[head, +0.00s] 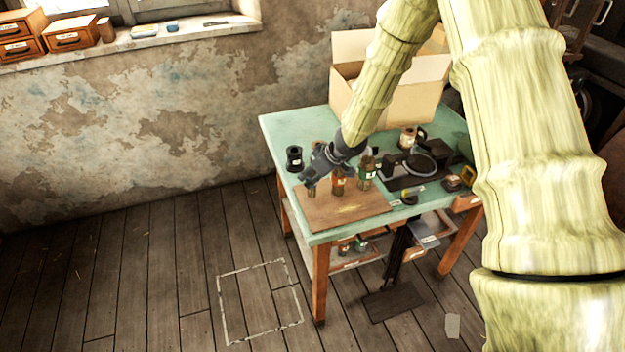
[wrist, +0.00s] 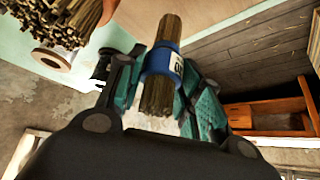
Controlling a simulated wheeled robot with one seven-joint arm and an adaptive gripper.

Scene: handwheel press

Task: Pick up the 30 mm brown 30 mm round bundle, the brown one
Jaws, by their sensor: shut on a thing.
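The brown round bundle (wrist: 168,30) is a thin upright-looking roll of brown sticks with a blue, labelled band, between my fingers in the wrist view. My gripper (wrist: 160,88) is shut on it around the band, with stick ends showing on both sides of the fingers. In the head view my gripper (head: 311,181) is over the left part of a wooden board (head: 350,211) on the green table. The held bundle (head: 311,191) shows only as a small part below the fingers. I cannot tell whether it touches the board.
A bundle with an orange band (head: 338,182) and one with a green band (head: 367,174) stand close right of my gripper. A black spool (head: 294,158) stands behind left. A handwheel press (head: 408,168) and an open carton (head: 405,100) are further right and back.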

